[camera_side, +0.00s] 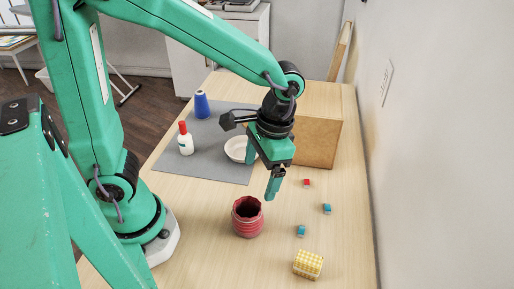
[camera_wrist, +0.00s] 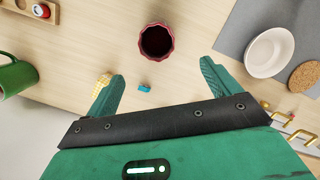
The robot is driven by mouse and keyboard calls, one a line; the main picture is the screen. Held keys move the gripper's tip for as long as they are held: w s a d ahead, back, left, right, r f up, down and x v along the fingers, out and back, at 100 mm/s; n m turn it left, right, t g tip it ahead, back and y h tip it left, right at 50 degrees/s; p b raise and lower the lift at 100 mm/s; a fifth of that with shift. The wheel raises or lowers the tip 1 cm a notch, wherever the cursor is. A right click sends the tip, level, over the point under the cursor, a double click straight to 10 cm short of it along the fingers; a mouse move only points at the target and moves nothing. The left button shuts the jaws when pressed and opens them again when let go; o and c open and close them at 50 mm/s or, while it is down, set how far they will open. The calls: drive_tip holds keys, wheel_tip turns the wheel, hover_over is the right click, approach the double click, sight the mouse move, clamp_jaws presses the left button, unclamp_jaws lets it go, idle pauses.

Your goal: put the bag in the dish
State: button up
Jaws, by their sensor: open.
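The bag is most likely the small yellow-and-white checked block (camera_side: 308,264) on the table at the front right in the side view. It shows partly in the wrist view (camera_wrist: 103,81), beside the left finger. The dish is likely the shallow white bowl (camera_side: 235,150) on the grey mat, partly hidden by my arm in the side view. It shows whole in the wrist view (camera_wrist: 270,52) at the upper right. My gripper (camera_side: 273,188) points down above the table, between the dish and the bag. Its fingers (camera_wrist: 162,78) are apart with nothing held between them.
A red ribbed pot (camera_side: 247,217) stands left of the bag. Small blue and red cubes (camera_side: 327,208) lie nearby. A white bottle with red cap (camera_side: 185,139) and a blue spool (camera_side: 201,105) stand on the grey mat (camera_side: 222,176). A wooden box (camera_side: 318,143) is behind my gripper.

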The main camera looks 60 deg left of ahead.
drive_tip(key=s+a+r+n+t, duration=0.2)
drive_tip(key=s+a+r+t, duration=0.1)
drive_tip(key=a+r+t, duration=0.4)
drive_tip(key=shift+s+a+r+t+h, duration=0.35)
drive_tip(key=shift+a+r, duration=0.9)
drive_tip(key=shift+a, duration=0.7)
drive_tip(key=shift+o, duration=0.4)
drive_tip(key=d+f+m+g, duration=0.3)
drive_tip(key=d+f+m, duration=0.2)
drive_tip(key=m, duration=1.1)
drive_tip(key=w+d+f+m+g, duration=0.1)
drive_tip(key=d+f+m+g, duration=0.2)
drive_tip(key=f+m, duration=0.7)
drive_tip(key=d+m, duration=0.2)
drive_tip(key=m, duration=0.4)
drive_tip(key=shift+w+d+f, duration=0.15)
drive_tip(key=shift+w+f, duration=0.05)
drive_tip(key=shift+g, duration=0.25)
